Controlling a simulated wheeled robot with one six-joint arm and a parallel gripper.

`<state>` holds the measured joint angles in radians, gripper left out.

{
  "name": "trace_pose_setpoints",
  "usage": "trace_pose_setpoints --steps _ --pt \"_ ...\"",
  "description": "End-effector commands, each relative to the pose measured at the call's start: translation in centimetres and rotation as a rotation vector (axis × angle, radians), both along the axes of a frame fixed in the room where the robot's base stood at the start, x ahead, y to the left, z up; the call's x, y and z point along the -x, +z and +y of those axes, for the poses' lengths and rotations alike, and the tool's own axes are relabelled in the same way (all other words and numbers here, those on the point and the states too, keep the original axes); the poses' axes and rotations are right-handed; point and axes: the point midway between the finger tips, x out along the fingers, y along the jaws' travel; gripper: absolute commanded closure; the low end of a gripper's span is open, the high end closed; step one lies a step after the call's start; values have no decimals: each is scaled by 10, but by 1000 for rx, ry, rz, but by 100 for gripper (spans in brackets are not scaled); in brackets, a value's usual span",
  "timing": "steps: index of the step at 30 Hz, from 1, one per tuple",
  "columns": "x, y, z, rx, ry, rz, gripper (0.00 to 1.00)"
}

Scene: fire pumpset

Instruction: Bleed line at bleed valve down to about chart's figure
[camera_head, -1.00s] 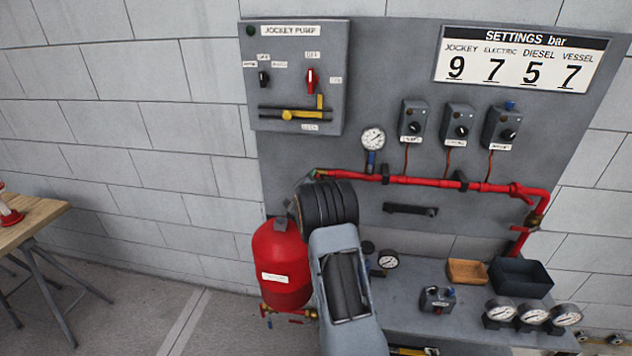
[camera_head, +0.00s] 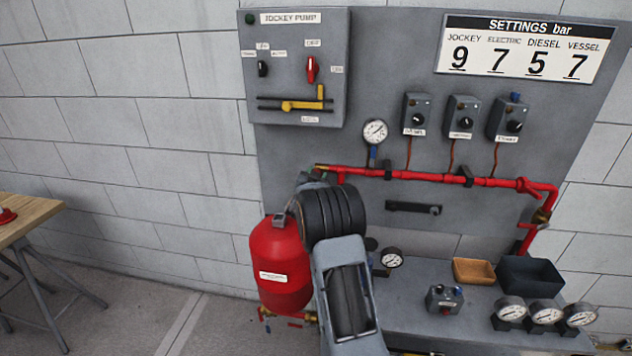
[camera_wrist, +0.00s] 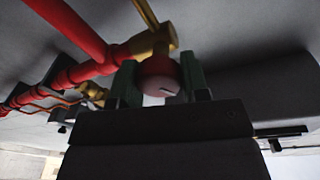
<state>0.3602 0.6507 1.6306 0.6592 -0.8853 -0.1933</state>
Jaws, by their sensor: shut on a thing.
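In the wrist view my gripper (camera_wrist: 158,93) has its green fingers shut on a round red knob (camera_wrist: 160,68) with a white mark. The knob sits on a brass fitting at the end of the red pipe (camera_wrist: 75,25); I take it as the bleed valve. In the head view my arm hides the knob and fingers near the left end of the red line (camera_head: 420,180). The line's round white gauge (camera_head: 375,131) stands above it; its needle is too small to read surely. The settings chart (camera_head: 522,48) reads jockey 9, electric 7, diesel 5, vessel 7.
A red vessel (camera_head: 281,265) hangs left of my arm. The jockey pump panel (camera_head: 295,70) is above. Three grey switch boxes (camera_head: 462,117) are right of the gauge. The bench (camera_head: 415,290) carries several gauges, a control box (camera_head: 444,299), a brown tray (camera_head: 474,271) and a dark bin (camera_head: 530,273).

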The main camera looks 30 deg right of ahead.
Motion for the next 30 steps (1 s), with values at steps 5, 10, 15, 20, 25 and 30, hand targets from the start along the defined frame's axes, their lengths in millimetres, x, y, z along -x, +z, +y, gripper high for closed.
trace_pose_setpoints --steps 5,10,15,20,25,30 --pt "0 -1 0 0 0 6 82" --pt "0 -1 0 -1 0 5 51" --pt "0 -1 0 -1 0 4 35" --pt "0 0 0 -1 0 2 33" --pt "2 -1 3 -1 1 2 33" --pt "17 -3 21 -2 2 2 33"
